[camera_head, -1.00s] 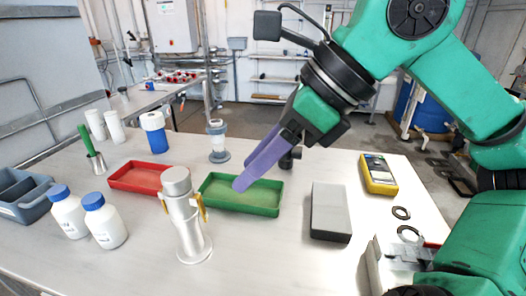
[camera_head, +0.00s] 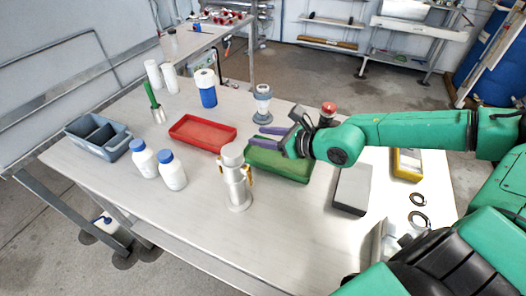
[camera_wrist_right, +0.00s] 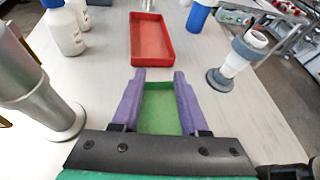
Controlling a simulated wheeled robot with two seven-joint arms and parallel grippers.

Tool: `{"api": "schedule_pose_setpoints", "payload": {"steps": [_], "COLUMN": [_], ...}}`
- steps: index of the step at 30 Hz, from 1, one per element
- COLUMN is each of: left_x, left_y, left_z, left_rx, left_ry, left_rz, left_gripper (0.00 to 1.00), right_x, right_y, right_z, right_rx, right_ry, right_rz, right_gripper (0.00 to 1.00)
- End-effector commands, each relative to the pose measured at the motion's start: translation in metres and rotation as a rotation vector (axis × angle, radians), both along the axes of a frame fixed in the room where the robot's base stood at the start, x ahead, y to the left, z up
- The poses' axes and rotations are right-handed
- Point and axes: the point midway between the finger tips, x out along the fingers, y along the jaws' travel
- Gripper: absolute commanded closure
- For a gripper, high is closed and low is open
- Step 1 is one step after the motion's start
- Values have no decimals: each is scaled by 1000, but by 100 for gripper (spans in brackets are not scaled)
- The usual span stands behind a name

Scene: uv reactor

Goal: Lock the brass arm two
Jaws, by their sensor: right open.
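The silver reactor cylinder (camera_head: 236,185) stands upright on the table, with a wider cap on top. A brass arm (camera_head: 249,176) hangs along its right side, and a second brass arm (camera_head: 221,167) shows partly at its left. I cannot tell which is arm two or whether either is locked. My right gripper (camera_head: 257,137) has purple fingers, is open and empty, and points left above the green tray (camera_head: 290,165), apart from the cylinder. In the right wrist view the cylinder (camera_wrist_right: 32,80) is at the left, outside the fingers (camera_wrist_right: 160,80). My left gripper is not in view.
A red tray (camera_head: 203,145), white bottles with blue caps (camera_head: 172,172) and a grey caddy (camera_head: 98,150) are to the left. A grey-and-white fitting (camera_head: 262,104) stands behind the gripper. A grey block (camera_head: 352,188) lies to the right. The front table area is clear.

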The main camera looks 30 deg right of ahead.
Motion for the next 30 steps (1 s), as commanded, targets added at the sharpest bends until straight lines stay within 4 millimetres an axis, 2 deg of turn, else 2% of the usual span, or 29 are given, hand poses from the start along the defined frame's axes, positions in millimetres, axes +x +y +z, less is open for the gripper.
{"api": "schedule_pose_setpoints", "payload": {"steps": [1,2,4,6,7,9,12,16,24,30], "left_x": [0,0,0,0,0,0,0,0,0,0], "left_y": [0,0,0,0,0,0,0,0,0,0], "left_z": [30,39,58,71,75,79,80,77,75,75], "left_rx": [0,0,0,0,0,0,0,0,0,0], "left_ry": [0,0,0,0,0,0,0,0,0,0], "left_rz": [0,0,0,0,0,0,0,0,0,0], "left_gripper": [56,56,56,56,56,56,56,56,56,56], "right_x": [-21,-37,-82,-128,-143,-171,-188,-182,-140,-131], "right_y": [3,6,13,19,21,23,25,32,64,72], "right_z": [-1,-6,-10,-4,0,7,13,12,12,12], "right_rx": [19,38,95,169,199,253,293,302,302,299], "right_ry": [-31,-65,-138,-197,-217,-251,-276,-286,-288,-284], "right_rz": [28,50,104,148,160,179,188,190,188,190], "right_gripper": [56,56,56,56,56,56,56,56,56,56]}}
